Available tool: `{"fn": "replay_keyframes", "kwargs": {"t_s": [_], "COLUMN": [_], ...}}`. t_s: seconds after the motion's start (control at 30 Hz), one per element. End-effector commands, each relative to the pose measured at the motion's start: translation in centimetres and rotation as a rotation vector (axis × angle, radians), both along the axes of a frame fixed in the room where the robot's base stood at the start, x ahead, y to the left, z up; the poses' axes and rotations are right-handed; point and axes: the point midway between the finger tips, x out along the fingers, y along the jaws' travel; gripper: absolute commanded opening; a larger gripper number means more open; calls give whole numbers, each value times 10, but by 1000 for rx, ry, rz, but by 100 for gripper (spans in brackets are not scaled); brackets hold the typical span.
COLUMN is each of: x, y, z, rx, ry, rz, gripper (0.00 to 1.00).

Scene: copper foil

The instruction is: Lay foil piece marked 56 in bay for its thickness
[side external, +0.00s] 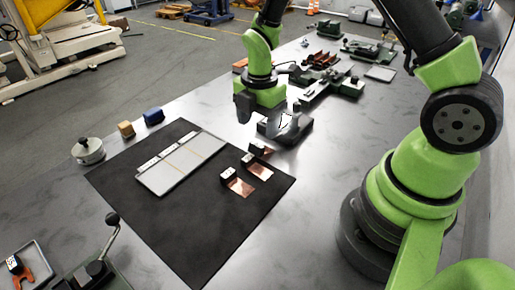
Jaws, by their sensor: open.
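Copper foil pieces lie on the black mat (190,245): a near one (241,187) and a farther one (261,171). Small black-and-white blocks (228,173) sit at their upper-left ends, with another dark block partly showing farther back. The marks are too small to read, so I cannot tell which piece is 56. A pale flat tray (182,165), split into bays by thin lines, lies left of the foils with small labels along its upper-left edge. My gripper (258,116) is open, pointing down beyond the foils and apart from them. Its fingertips partly merge with dark equipment behind.
A lever device (100,262) is at front left. The mat's front is clear.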

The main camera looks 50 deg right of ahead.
Motion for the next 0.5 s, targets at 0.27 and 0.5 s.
{"fn": "replay_keyframes", "kwargs": {"t_s": [0.27, 0.5], "x": [0, 3], "y": [0, -1], "z": [-29, -63], "rx": [1, 1], "ry": [2, 4], "rz": [-4, -5], "gripper": [68, 68]}}
